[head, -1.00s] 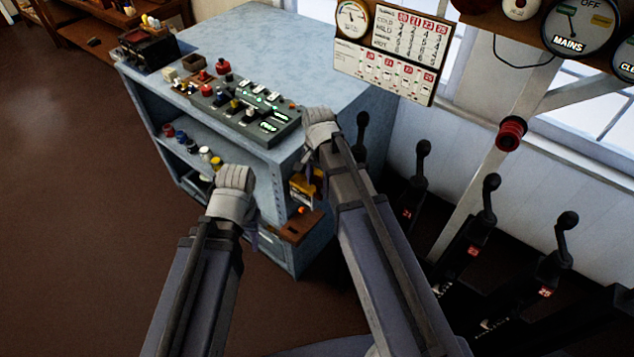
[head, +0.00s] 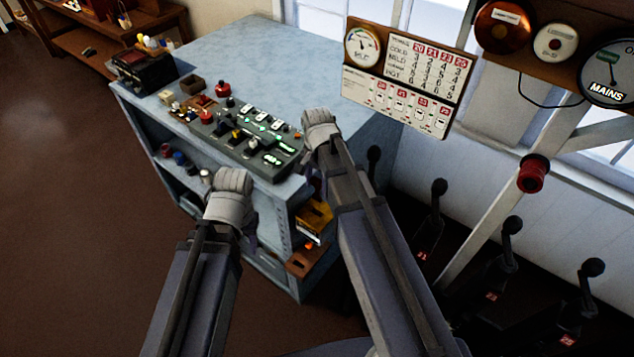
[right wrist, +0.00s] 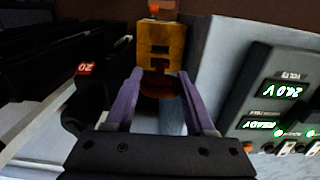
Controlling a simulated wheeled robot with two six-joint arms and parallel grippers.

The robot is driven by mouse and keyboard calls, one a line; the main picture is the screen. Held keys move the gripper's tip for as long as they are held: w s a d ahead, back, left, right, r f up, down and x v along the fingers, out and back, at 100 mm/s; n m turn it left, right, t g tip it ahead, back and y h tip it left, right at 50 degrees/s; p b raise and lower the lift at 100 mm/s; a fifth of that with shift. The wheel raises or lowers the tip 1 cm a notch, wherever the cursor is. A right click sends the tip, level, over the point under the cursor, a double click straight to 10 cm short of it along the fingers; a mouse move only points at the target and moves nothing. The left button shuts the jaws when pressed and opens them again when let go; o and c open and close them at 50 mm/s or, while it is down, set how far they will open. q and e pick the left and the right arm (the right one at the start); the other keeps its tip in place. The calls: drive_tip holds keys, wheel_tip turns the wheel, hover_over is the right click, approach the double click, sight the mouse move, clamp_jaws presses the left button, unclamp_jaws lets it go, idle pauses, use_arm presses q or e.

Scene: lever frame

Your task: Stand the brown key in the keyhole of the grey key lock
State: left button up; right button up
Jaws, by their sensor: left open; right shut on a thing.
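My right gripper (right wrist: 160,76) is shut on a small dark reddish-brown piece, the brown key (right wrist: 159,89), in the right wrist view. The key is dim and partly hidden, and its tilt is hard to tell. In the head view my right gripper (head: 320,125) is beside the right front edge of the blue cabinet, its fingers hidden by the wrist. My left gripper (head: 232,190) is open in front of the cabinet's shelves, with no thing visible in it. I cannot make out the grey key lock for certain in either view.
The blue cabinet (head: 268,60) carries a dark control panel (head: 245,140) with lit displays. A yellow box (head: 313,216) and a brown tray (head: 306,262) are on its right end. Black levers (head: 508,258) stand at the right. Floor at the left is clear.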

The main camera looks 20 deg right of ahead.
sight(317, 195)
drive_tip(key=shift+w+f, duration=0.1)
drive_tip(key=shift+f, duration=0.3)
drive_tip(key=shift+f+b, duration=0.8)
drive_tip(key=shift+b, duration=0.25)
drive_tip(key=shift+f+b, duration=1.5)
drive_tip(key=shift+f, duration=0.05)
drive_tip(key=shift+f, duration=0.15)
drive_tip(key=shift+f+b, duration=2.85)
drive_tip(key=shift+b, duration=0.2)
drive_tip(key=o, duration=1.3)
drive_tip(key=shift+o, duration=0.2)
